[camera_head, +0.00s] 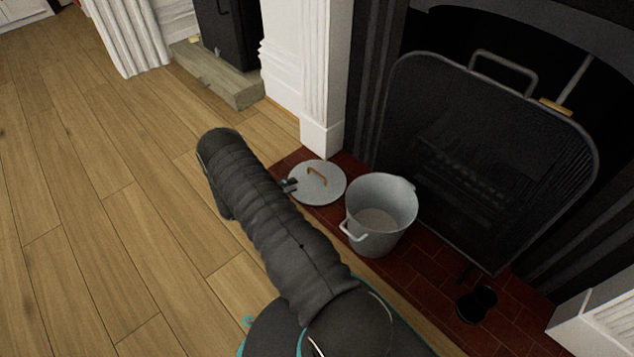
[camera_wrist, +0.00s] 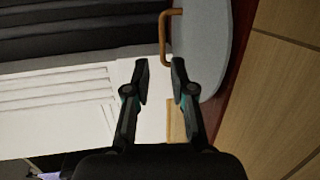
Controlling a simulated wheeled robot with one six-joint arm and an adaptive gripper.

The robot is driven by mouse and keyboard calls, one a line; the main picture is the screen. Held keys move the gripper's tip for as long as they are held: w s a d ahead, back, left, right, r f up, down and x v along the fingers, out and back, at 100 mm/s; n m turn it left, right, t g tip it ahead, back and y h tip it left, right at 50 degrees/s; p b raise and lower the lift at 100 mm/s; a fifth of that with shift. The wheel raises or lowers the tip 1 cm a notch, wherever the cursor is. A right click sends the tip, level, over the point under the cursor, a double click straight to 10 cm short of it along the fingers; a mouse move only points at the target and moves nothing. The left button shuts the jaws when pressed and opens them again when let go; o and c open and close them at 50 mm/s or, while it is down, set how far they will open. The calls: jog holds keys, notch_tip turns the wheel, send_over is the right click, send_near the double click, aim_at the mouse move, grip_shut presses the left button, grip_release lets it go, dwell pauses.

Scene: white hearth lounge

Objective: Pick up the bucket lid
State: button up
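The bucket lid (camera_head: 330,190) is a round grey disc with a copper-brown arched handle (camera_head: 317,175). It lies handle up on the red brick hearth, left of the bucket. In the wrist view the lid (camera_wrist: 218,40) is at the top right, with its handle (camera_wrist: 164,38) just beyond my fingertips. My gripper (camera_wrist: 161,72) is open, with nothing between its fingers. In the head view a fingertip of my gripper (camera_head: 290,185) shows at the lid's left edge; my arm hides the rest. I cannot tell whether it touches the lid.
The open grey bucket (camera_head: 381,195) stands upright just right of the lid. A dark mesh fire screen (camera_head: 490,150) stands behind it. A white pillar (camera_head: 322,80) rises close behind the lid. A small black object (camera_head: 477,304) is at the lower right. Wooden floor (camera_head: 100,210) is clear at left.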

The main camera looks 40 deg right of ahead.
aim_at(319, 174)
jog(key=x, duration=0.8)
jog(key=shift+d+f, duration=0.1)
jog(key=shift+b+x, duration=0.6)
jog(key=shift+x, duration=2)
jog(key=shift+w+f, duration=0.15)
jog(key=shift+w, duration=0.05)
grip_shut()
